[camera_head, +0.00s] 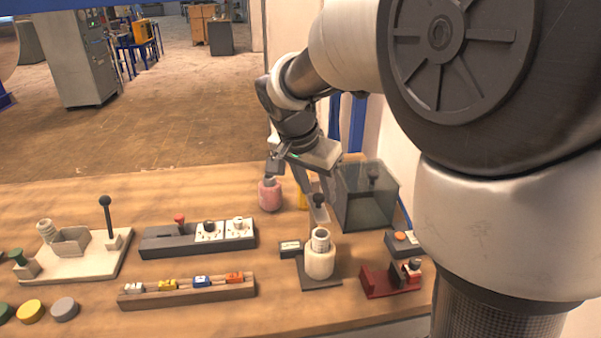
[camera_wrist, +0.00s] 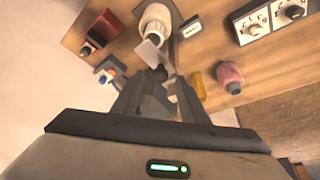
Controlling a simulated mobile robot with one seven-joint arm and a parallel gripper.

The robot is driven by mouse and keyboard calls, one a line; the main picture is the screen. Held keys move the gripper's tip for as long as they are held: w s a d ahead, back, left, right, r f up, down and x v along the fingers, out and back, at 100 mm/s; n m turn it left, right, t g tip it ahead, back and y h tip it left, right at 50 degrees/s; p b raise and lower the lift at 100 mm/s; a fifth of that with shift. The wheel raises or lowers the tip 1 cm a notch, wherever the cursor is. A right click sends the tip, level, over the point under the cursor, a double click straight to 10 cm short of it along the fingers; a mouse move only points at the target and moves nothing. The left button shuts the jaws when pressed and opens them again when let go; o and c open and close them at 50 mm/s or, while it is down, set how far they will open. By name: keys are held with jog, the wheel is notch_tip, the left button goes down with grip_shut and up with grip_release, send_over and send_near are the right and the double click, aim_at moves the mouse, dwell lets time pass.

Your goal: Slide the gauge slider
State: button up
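A dark box (camera_head: 160,245) has a red knob (camera_head: 180,220) at its middle and two white dial panels (camera_head: 224,229) on its right half. A black ball knob (camera_head: 319,201) stands with a pale metal plate (camera_head: 320,215) behind the white cylinder (camera_head: 320,262). I cannot tell for sure which knob is the gauge slider. My gripper (camera_wrist: 160,82) points down around the black knob, its fingers spread on both sides. Contact with the knob is unclear. The wrist view also shows the pale plate (camera_wrist: 148,52) and the dial panels (camera_wrist: 270,20).
A pink jar (camera_head: 270,195) stands left of my gripper, and a glass box (camera_head: 366,205) stands close on its right. A yellow object (camera_head: 302,196) is between them. A red fixture (camera_head: 378,282) and a rail of coloured blocks (camera_head: 185,295) are nearer the front.

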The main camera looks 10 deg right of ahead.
jog(key=p+v, duration=0.2)
jog(key=v, duration=1.5)
jog(key=shift+r, duration=0.2)
jog(key=shift+s, duration=0.1)
jog(key=s+d+n+t+y+p, duration=0.1)
jog(key=s+n+p, duration=0.3)
jog(key=s, duration=0.4)
jog(key=s+d+n+t+y+p, duration=0.1)
jog(key=s+d+n+p, duration=0.3)
jog(key=s, duration=0.5)
jog(key=shift+n+y+p, duration=0.5)
jog(key=shift+y+p, duration=0.1)
jog(key=shift+p, duration=0.4)
jog(key=shift+s+f, duration=0.1)
jog(key=shift+f, duration=0.05)
